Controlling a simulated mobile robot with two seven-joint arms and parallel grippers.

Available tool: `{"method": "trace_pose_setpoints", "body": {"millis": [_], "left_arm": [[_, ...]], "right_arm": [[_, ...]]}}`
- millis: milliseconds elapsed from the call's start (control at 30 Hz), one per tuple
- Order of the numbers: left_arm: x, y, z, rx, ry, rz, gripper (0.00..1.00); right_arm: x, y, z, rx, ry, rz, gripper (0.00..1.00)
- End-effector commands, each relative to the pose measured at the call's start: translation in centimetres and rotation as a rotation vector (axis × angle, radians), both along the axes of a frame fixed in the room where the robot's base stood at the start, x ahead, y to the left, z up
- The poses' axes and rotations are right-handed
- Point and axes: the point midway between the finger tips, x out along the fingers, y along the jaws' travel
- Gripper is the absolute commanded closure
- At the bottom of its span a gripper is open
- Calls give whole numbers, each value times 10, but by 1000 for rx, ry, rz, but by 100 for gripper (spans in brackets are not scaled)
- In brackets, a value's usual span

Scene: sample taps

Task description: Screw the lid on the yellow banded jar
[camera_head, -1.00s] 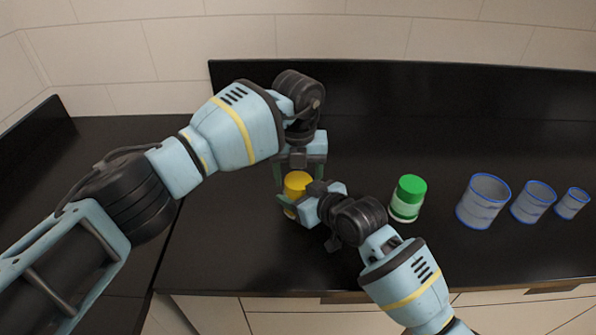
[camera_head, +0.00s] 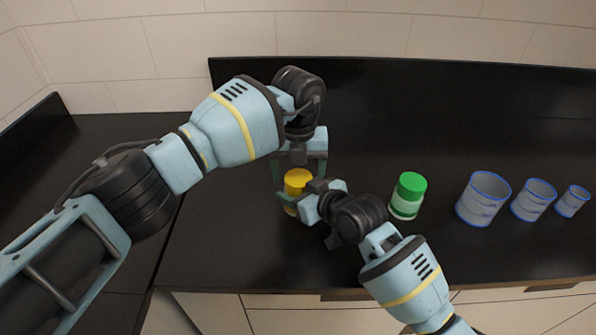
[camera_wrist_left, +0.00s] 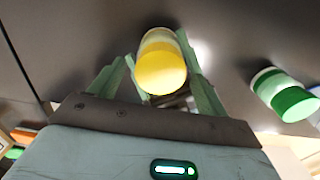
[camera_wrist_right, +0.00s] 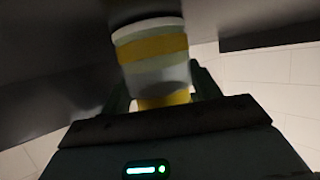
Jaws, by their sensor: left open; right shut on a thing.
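The yellow banded jar stands on the dark counter, mostly hidden in the head view by my right gripper (camera_head: 298,204). The right wrist view shows its pale body and yellow band (camera_wrist_left: 158,38), (camera_wrist_right: 152,47). The yellow lid (camera_head: 298,179) sits on the jar's top; it also shows in the left wrist view (camera_wrist_left: 162,73) and the right wrist view (camera_wrist_right: 164,99). How tight it is cannot be seen. My right gripper is shut on the jar's side. My left gripper (camera_head: 300,172) points down above the lid, open, its fingers on either side and apart from it.
A jar with a green lid (camera_head: 408,196) stands to the right of the right gripper. Several blue-rimmed, see-through cylinders (camera_head: 483,200) stand farther right. A dark upstand (camera_head: 430,90) runs along the back. The counter (camera_head: 225,235) is clear at the left front.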

Motion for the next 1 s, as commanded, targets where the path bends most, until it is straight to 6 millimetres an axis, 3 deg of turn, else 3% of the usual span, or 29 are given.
{"method": "trace_pose_setpoints", "body": {"millis": [367, 633, 833, 1000], "left_arm": [[0, 0, 41, 1, -2, 0, 23], [0, 0, 43, 1, -1, 0, 23], [0, 0, 43, 1, 0, 0, 0], [0, 0, 43, 1, 0, 0, 0]], "right_arm": [[0, 1, 0, 0, 0, 1, 100], [0, 0, 0, 1, 1, 1, 100], [0, 0, 0, 0, 0, 1, 100], [0, 0, 0, 0, 0, 0, 100]]}}
